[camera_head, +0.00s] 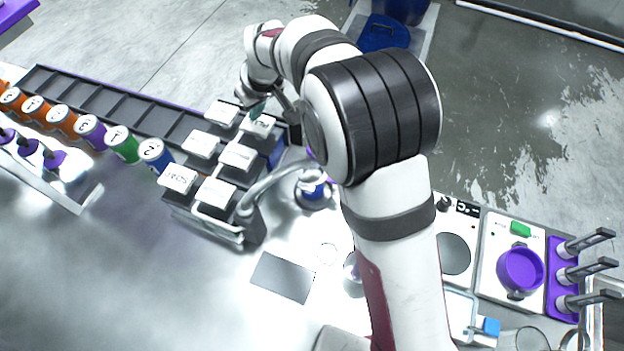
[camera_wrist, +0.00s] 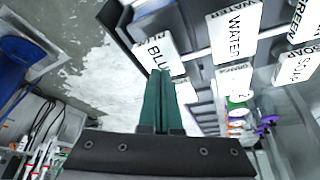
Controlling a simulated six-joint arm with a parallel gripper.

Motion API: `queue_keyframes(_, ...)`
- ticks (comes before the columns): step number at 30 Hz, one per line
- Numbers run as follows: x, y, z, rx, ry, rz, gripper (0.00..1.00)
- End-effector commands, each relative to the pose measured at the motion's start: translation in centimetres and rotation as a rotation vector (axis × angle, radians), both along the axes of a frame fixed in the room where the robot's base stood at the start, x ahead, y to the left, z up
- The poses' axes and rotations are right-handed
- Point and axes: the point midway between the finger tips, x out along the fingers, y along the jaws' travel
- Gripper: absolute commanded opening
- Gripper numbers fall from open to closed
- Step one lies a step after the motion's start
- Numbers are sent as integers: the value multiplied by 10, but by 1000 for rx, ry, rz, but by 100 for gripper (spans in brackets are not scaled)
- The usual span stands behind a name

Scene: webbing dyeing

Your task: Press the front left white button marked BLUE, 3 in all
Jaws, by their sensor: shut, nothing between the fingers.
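The white button marked BLUE (camera_wrist: 153,50) is at the upper middle of the wrist view, its last letter beside my fingertips. In the head view the white button under my fingers (camera_head: 261,126) is at the right corner of the button block; its label is too small to read with certainty. My gripper (camera_wrist: 161,74) is shut and empty, its two green fingers together. Its tips overlap the BLUE button's lower edge in the wrist view. In the head view my gripper (camera_head: 257,108) is just above that button. I cannot tell whether the tips touch it.
Neighbouring white buttons stand close by, including WATER (camera_wrist: 237,31) and SOAP (camera_wrist: 298,66). A curved grey pipe (camera_head: 270,180) rises beside the block. Labelled cans (camera_head: 122,143) line the left. A blue bin (camera_head: 383,34) stands behind my arm.

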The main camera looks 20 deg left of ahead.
Motion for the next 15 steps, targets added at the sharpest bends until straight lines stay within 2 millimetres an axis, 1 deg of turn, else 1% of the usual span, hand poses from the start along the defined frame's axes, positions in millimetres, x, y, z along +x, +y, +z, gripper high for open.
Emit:
queue_keyframes(8, 0, 0, 0, 1, -1, 0, 0)
queue_keyframes(15, 0, 0, -10, 0, 0, 0, 0)
